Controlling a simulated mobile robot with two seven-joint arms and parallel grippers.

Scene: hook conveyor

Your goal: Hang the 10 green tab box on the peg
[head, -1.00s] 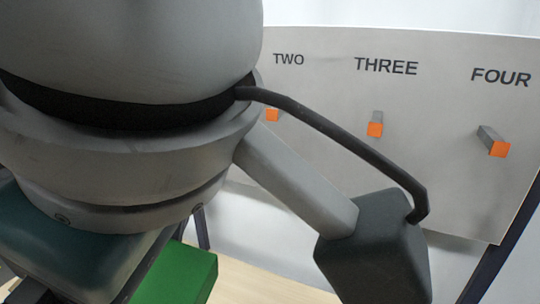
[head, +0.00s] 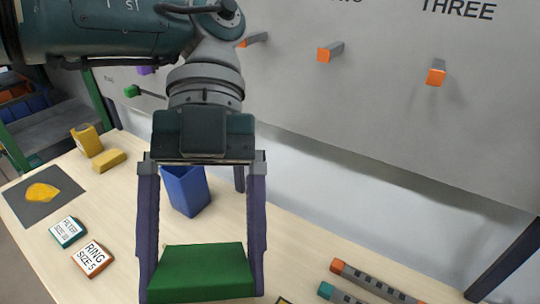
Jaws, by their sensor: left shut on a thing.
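My left gripper (head: 203,284) hangs down from its arm near the middle of the head view. Its two long purple fingers are shut on the sides of a green box (head: 200,268), held in front of the table. No tab or number can be read on the box. The grey board behind carries several pegs. An orange-tipped peg (head: 436,77) is under the word THREE, and another orange-tipped peg (head: 324,55) is to its left. A green-tipped peg (head: 131,90) is lower at the far left. The box is below and apart from all of them. My right gripper is out of view.
The wooden table (head: 330,235) holds a blue bin (head: 186,190) behind the gripper, a yellow holder (head: 88,140), a yellow block (head: 109,161) and a dark mat (head: 20,207). Two labelled boxes, FILTER (head: 67,232) and RING (head: 93,258), lie left. Striped bars (head: 375,284) lie front right.

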